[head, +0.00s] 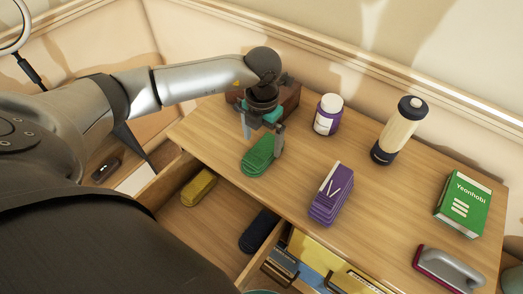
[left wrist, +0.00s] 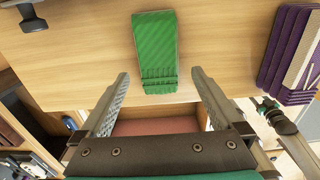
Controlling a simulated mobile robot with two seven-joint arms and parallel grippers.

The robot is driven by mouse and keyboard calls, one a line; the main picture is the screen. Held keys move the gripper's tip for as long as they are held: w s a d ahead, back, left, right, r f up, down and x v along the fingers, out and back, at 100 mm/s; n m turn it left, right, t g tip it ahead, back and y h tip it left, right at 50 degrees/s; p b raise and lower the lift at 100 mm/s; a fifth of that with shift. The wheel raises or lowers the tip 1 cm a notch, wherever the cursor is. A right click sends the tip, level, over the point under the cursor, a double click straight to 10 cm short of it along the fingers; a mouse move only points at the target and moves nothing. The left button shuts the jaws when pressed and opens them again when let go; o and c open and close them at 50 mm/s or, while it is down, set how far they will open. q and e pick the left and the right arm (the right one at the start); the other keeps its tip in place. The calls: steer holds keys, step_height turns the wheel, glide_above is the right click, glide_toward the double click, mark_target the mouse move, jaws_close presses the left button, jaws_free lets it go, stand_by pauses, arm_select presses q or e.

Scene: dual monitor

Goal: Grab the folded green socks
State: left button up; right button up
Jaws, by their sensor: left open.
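The folded green socks (head: 258,156) lie flat on the wooden desk top near its left front edge, in the head view. In the left wrist view the socks (left wrist: 156,50) lie lengthwise, beyond and between the two finger tips. My left gripper (head: 262,150) is over the socks in the head view, fingers pointing down. It is open and empty, and it also shows in the left wrist view (left wrist: 160,82). The height gap between fingers and socks is hard to judge.
Folded purple socks (head: 331,195) lie to the right of the green socks. An open drawer (head: 215,217) below holds yellow and dark socks.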

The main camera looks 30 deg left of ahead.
mark_target(261, 151)
arm_select(q)
step_height(261, 151, down, 4)
steer(key=shift+a+f, duration=0.1)
steer(key=shift+a, duration=0.05)
steer(key=shift+c, duration=0.4)
steer(key=c, duration=1.1)
